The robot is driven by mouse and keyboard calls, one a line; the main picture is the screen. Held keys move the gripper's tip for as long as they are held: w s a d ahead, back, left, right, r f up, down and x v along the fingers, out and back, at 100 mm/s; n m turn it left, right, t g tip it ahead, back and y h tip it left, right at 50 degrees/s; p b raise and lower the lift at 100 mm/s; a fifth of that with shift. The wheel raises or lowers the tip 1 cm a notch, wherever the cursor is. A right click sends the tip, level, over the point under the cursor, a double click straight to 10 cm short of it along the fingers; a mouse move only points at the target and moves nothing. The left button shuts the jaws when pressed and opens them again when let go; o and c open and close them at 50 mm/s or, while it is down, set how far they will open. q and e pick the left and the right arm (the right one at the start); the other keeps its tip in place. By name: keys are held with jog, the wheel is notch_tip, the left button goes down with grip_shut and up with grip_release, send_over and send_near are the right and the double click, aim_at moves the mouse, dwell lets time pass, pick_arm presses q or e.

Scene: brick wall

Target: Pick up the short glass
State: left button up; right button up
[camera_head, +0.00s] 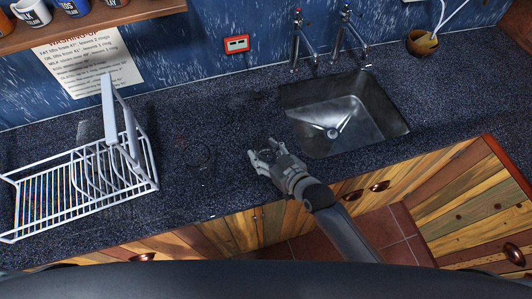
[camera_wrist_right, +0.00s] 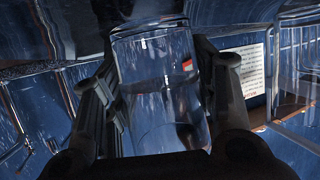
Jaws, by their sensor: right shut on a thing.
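A clear short glass (camera_wrist_right: 160,85) stands between the fingers of my right gripper (camera_wrist_right: 162,100) in the right wrist view. The fingers are shut on its sides. In the head view my right gripper (camera_head: 261,151) is over the dark worktop, left of the sink; the glass in it is too transparent to make out there. My left gripper is not in view.
Another clear glass (camera_wrist_right: 297,75) shows at the right of the wrist view. Faint round outlines of glassware (camera_head: 199,152) show on the worktop (camera_head: 215,185). A white dish rack (camera_head: 75,190) stands left, a metal sink (camera_head: 345,115) right, with taps (camera_head: 304,42) behind.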

jog(key=shift+r, duration=0.15)
jog(key=shift+r, duration=1)
jog(key=s+r+b, duration=0.2)
jog(key=s+r, duration=0.8)
jog(key=s, duration=0.3)
jog(key=shift+s+d+r+b, duration=0.35)
jog(key=shift+s+b, duration=0.05)
jog(key=shift+s, duration=0.1)
dwell(0.3)
